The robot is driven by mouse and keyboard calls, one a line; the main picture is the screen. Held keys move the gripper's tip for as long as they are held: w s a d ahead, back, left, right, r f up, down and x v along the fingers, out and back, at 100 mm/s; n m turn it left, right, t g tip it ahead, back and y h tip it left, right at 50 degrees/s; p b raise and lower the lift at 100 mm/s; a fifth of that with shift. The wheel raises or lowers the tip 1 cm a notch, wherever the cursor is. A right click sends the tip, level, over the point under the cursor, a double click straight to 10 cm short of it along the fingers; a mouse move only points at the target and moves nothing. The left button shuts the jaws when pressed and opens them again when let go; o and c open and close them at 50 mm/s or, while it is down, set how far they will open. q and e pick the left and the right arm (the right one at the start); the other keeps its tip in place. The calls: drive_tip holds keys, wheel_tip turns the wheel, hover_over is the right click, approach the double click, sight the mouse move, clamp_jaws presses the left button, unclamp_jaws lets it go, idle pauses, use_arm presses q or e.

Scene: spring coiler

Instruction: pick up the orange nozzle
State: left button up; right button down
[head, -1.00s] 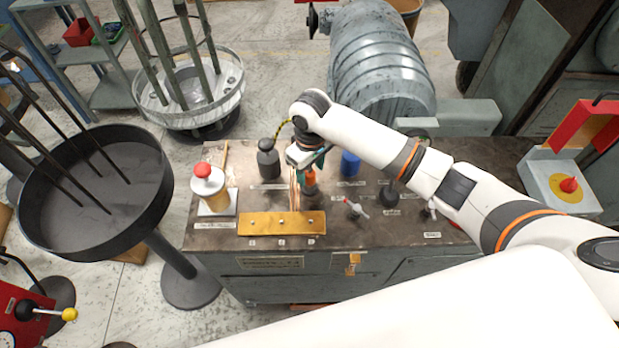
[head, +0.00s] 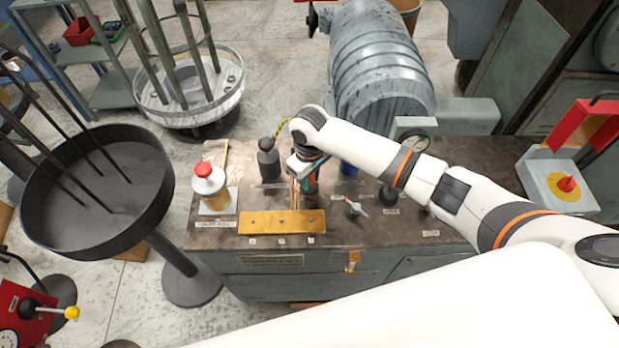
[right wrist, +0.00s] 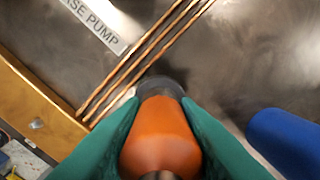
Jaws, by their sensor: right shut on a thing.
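The orange nozzle (right wrist: 160,138) fills the lower middle of the right wrist view, with a dark tip pointing away from the camera. The green fingers of my right gripper (right wrist: 158,118) press on it from both sides, so the gripper is shut on it. In the head view my right gripper (head: 307,186) hangs down over the workbench, behind the brass bar; it and the arm mostly hide the nozzle there. I cannot tell whether the nozzle touches the bench. My left gripper is not in view.
A blue object (right wrist: 287,142) stands right of the nozzle, and thin copper rods (right wrist: 150,58) lie close by. A brass bar (head: 262,223), a dark bottle (head: 268,160) and a red-capped dispenser (head: 208,186) are on the bench. A red-handled valve (head: 355,206) is to the right.

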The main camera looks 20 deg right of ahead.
drive_tip(key=shift+r, duration=0.1)
wheel_tip(320, 180, up, 9)
drive_tip(key=shift+r+b, duration=0.15)
drive_tip(key=shift+b, duration=0.2)
wheel_tip(320, 180, up, 3)
drive_tip(key=shift+f+p, duration=0.2)
drive_tip(key=shift+p, duration=0.95)
drive_tip(key=shift+r+p, duration=0.3)
drive_tip(key=shift+p, duration=0.1)
drive_tip(key=shift+f, duration=0.1)
